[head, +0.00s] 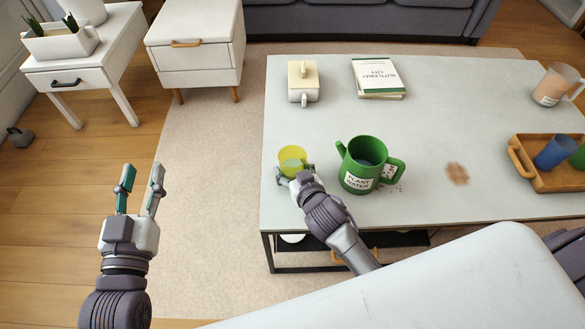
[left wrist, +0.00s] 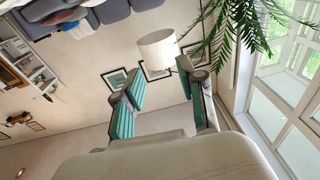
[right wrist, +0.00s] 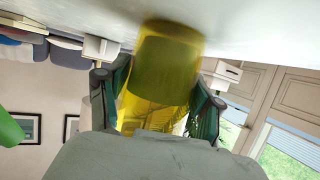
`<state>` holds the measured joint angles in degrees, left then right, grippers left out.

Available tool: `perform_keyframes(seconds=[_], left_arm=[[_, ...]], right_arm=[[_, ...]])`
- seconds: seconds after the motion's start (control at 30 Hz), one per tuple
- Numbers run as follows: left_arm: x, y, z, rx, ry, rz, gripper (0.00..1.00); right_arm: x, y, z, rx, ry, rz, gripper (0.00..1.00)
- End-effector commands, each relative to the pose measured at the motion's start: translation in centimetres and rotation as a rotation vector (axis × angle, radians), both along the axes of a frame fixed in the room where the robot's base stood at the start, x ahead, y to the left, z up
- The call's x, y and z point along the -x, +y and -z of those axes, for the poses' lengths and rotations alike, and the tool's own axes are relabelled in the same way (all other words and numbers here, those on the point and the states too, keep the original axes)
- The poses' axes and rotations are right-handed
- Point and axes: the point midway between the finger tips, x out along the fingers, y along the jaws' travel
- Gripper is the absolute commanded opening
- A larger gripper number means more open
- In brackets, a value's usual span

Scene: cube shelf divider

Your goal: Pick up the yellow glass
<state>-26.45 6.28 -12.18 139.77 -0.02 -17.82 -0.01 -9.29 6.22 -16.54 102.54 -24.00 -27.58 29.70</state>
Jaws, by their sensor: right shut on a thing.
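The yellow glass (head: 291,158) is a see-through yellow tumbler near the left end of the pale table (head: 450,95). It appears upright. My right gripper (head: 297,172) has its fingers around the glass from the near side and is shut on it. In the right wrist view the yellow glass (right wrist: 160,75) fills the space between both fingers. The tabletop is close to the glass, and I cannot tell if they touch. My left gripper (head: 139,187) is open and empty, over the floor left of the table. The left wrist view shows its fingers (left wrist: 160,105) spread with nothing between them.
A green watering jug (head: 362,178) stands just right of the glass. A cream lidded container (head: 303,80) and a book (head: 377,76) lie farther back. A wooden tray (head: 540,180) with cups and a clear pitcher (head: 556,84) are at the right. A brown stain (head: 457,173) marks the tabletop.

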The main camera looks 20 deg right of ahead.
Motion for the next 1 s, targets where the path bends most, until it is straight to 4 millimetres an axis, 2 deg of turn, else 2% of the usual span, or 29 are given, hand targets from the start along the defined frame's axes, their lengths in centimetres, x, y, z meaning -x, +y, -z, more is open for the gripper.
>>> perform_keyframes(seconds=[0.27, 0.37, 0.57, 0.67, 0.8, 1.0], left_arm=[[0.0, 0.0, 0.0, -0.002, 0.007, 0.000, 0.40], [0.0, 0.1, 0.7, -0.011, 0.046, -0.003, 0.40], [0.5, 0.7, 3.5, -0.054, 0.214, -0.014, 0.40], [1.2, 1.3, 5.7, -0.088, 0.348, -0.023, 0.40], [3.3, 2.3, 9.1, -0.140, 0.568, -0.037, 0.40], [7.0, 3.9, 12.7, -0.200, 0.838, -0.055, 0.40]], right_arm=[[0.0, 0.0, -0.3, -0.001, -0.003, -0.001, 0.15], [-0.1, 0.0, -0.7, -0.001, -0.004, -0.001, 0.15], [-0.1, 0.0, -2.4, -0.001, -0.004, -0.001, 0.15], [-0.1, 0.0, -3.8, -0.001, -0.006, -0.001, 0.15], [-0.1, 0.0, -5.8, -0.001, -0.006, -0.001, 0.15], [-0.1, 0.0, -8.3, -0.001, -0.005, -0.001, 0.15]])
